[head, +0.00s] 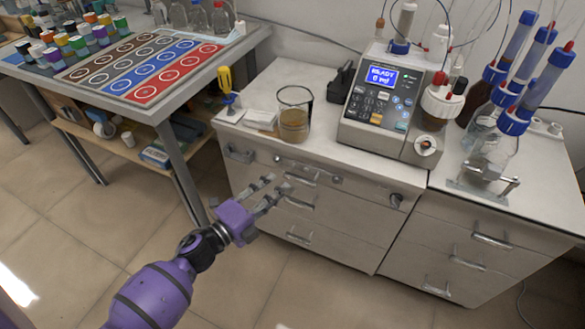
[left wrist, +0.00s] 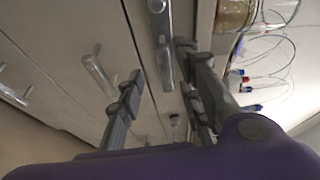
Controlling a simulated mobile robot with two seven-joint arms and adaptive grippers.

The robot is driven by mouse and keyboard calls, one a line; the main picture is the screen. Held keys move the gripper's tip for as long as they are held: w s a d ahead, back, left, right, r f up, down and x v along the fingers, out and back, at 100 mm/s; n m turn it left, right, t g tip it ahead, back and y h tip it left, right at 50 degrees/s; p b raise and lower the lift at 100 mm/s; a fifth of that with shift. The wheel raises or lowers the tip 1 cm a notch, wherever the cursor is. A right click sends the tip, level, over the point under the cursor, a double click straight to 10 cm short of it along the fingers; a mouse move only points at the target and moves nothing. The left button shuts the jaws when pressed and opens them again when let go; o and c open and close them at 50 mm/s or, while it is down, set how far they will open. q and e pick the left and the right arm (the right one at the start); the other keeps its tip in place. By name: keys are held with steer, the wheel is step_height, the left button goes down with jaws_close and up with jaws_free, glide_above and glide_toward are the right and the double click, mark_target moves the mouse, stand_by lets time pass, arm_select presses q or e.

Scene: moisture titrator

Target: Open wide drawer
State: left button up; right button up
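The wide drawer (head: 355,188) is the top drawer front in the white cabinet under the titrator, and it looks closed. Its metal handle (head: 312,178) is on the left part of the front. My left gripper (head: 276,187) is in front of the cabinet, close to this handle, with its fingers apart and nothing held. In the left wrist view the gripper (left wrist: 162,62) straddles a long metal handle (left wrist: 160,30) as seen from the camera. I cannot tell whether the fingers touch it. My right gripper is not in view.
Lower drawers with handles (head: 298,237) lie below, and more drawers (head: 480,245) stand at the right. The titrator (head: 385,95), a beaker (head: 294,115) and glassware stand on the cabinet top. A table (head: 185,90) with colored mats is at the left. The floor in front is clear.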

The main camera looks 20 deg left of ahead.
mark_target(298, 182)
arm_select(q)
steer(key=shift+m+h, duration=0.5)
steer(key=shift+m, duration=0.2)
steer(key=x, duration=0.2)
steer(key=d+x, duration=0.1)
steer(key=x, duration=0.2)
steer(key=b+x, duration=0.1)
steer(key=x, duration=0.1)
steer(key=shift+d+r, duration=0.15)
steer(key=shift+d, duration=0.35)
jaws_close()
